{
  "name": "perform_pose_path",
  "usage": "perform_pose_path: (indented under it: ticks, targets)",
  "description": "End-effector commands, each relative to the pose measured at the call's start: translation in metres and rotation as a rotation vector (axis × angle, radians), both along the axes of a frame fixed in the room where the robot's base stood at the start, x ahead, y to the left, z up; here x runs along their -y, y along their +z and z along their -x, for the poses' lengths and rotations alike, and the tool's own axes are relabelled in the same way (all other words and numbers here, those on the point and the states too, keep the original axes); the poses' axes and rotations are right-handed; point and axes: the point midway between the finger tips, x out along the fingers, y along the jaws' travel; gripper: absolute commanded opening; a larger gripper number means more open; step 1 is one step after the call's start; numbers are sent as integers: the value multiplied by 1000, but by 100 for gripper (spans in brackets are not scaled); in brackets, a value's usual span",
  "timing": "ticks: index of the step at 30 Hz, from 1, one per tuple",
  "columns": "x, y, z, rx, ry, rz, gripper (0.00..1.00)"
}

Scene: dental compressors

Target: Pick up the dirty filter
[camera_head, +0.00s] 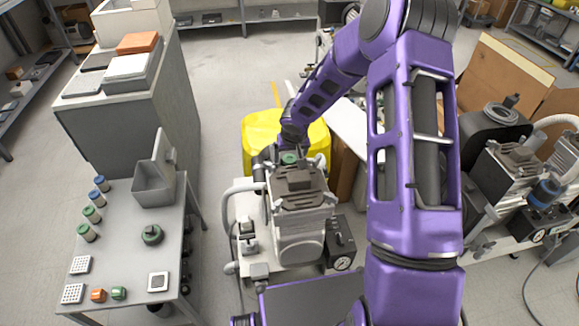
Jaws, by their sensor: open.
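My purple arm reaches over the compressor (299,225), and my gripper (287,161) is open at its back edge. A small green-topped part (289,158) shows at the gripper, at the back of the compressor's dark top. It may be the dirty filter, but it is too small to see whether it is dirty or whether the fingers touch it. The fingers are mostly hidden. Several blue- and green-capped cylinders (92,214) stand along the left of the grey table (122,268).
A grey open bin (154,185) with a raised lid stands on the table. A yellow container (260,130) is behind the compressor. A tall grey cabinet (130,120) stands at the left. Another compressor (520,165) and cardboard boxes are at the right. Floor is clear between cabinet and yellow container.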

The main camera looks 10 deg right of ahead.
Motion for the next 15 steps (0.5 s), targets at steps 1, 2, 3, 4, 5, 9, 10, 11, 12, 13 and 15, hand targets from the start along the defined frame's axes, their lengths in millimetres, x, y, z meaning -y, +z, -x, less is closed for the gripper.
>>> perform_pose_path:
  ticks: [1,2,3,4,5,9,10,11,12,13,15]
  targets:
    - [0,0,0,0,0,0,87]
    - [0,0,0,0,0,0,85]
    - [0,0,0,0,0,0,78]
    - [0,0,0,0,0,0,73]
    - [0,0,0,0,0,0,67]
    - [0,0,0,0,0,0,42]
    - [0,0,0,0,0,0,37]
    - [0,1,0,0,0,0,31]
    - [0,0,0,0,0,0,24]
    - [0,1,0,0,0,0,19]
    - [0,1,0,0,0,0,6]
